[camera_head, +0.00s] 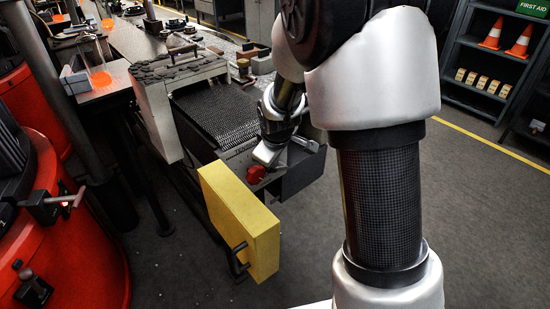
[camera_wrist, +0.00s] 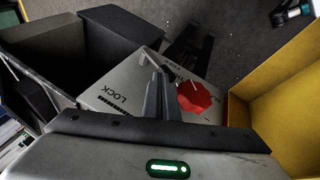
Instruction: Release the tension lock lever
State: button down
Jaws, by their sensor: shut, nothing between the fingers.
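A red faceted knob (camera_head: 256,174), apparently the handle of the tension lock lever, sits at the near end of the grey machine. In the wrist view the knob (camera_wrist: 194,97) is on a metal plate (camera_wrist: 125,92) marked "LOCK" at the left; a second marking near the knob is partly hidden. My gripper (camera_wrist: 160,78) is shut and empty, with its fingers just left of the knob over the plate. I cannot tell whether they touch it. In the head view my wrist hides the fingertips and most of the plate.
A yellow panel (camera_head: 238,217) with a black handle stands out from the machine, close to the right of the plate in the wrist view (camera_wrist: 290,105). A dark box (camera_head: 302,172) is beside the knob. Black mesh belting (camera_head: 215,112) lies behind. Open floor (camera_head: 480,220) is at the right.

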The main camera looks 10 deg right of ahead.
jog(key=shift+s+a+f, duration=0.3)
jog(key=shift+a+f, duration=0.2)
jog(key=shift+f, duration=0.1)
jog(key=shift+b, duration=0.3)
jog(key=a+p+v, duration=0.2)
jog(key=p+v, duration=0.2)
jog(key=v, duration=0.8)
jog(key=shift+s+a, duration=0.2)
jog(key=shift+s, duration=0.1)
jog(key=shift+s+f, duration=0.1)
jog(key=shift+f, duration=0.05)
